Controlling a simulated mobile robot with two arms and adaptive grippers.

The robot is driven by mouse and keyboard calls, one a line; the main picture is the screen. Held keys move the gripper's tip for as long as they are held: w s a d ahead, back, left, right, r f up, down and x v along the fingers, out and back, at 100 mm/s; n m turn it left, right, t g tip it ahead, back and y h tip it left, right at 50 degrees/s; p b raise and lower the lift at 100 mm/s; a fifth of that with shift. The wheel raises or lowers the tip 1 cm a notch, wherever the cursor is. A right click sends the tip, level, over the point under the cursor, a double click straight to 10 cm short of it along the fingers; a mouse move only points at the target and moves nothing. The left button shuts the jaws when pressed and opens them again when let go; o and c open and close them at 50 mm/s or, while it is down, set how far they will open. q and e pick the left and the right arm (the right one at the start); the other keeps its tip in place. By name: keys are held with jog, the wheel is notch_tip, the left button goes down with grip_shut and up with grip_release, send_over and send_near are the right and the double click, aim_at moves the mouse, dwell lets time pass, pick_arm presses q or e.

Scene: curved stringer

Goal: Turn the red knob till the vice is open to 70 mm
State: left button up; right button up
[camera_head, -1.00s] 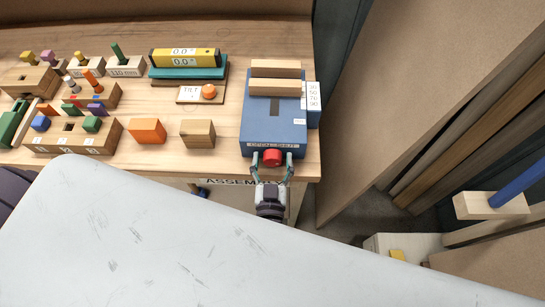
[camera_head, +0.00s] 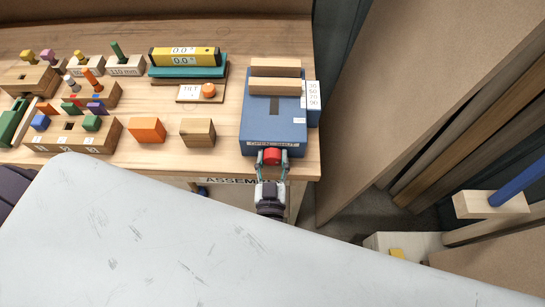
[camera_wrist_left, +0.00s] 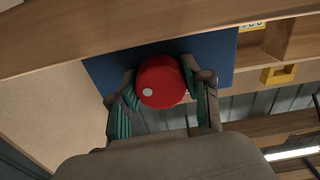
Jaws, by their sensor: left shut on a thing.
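The blue vice (camera_head: 272,125) stands at the right end of the workbench. Two wooden jaws lie across its top, a back jaw (camera_head: 275,67) and a front jaw (camera_head: 275,85), with a narrow gap between them. A white scale with small numbers (camera_head: 313,95) is on its right side; I cannot read the opening from it. The red knob (camera_head: 272,156) sticks out of the front face. My left gripper (camera_head: 272,160) is shut on the knob, one finger on each side. In the left wrist view the round knob (camera_wrist_left: 161,82), with a pale dot, sits between the fingers. My right gripper is not in view.
Wooden blocks (camera_head: 198,132), an orange block (camera_head: 147,131), peg holders and a yellow level with a display (camera_head: 184,57) stand left of the vice. A large pale surface (camera_head: 180,235) fills the foreground. A brown panel (camera_head: 420,90) stands to the right.

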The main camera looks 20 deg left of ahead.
pick_arm(q)
jog(key=n, duration=0.7)
jog(key=shift+d+n+b, duration=0.1)
jog(key=shift+n+b, duration=0.2)
jog(key=shift+b, duration=0.1)
jog(key=n+b, duration=0.1)
jog(key=n, duration=0.2)
jog(key=shift+n, duration=0.3)
jog(key=n+b, duration=0.1)
jog(key=n, duration=0.2)
jog(key=shift+n, duration=0.3)
jog(key=n+b, duration=0.2)
jog(key=n, duration=0.1)
jog(key=shift+n, duration=0.3)
jog(key=n+b, duration=0.2)
jog(key=n, duration=0.1)
jog(key=shift+n, duration=0.3)
jog(key=n+b, duration=0.3)
jog(key=n, duration=0.2)
jog(key=shift+r+n+b, duration=0.1)
jog(key=shift+n+b, duration=0.45)
jog(key=shift+n, duration=0.35)
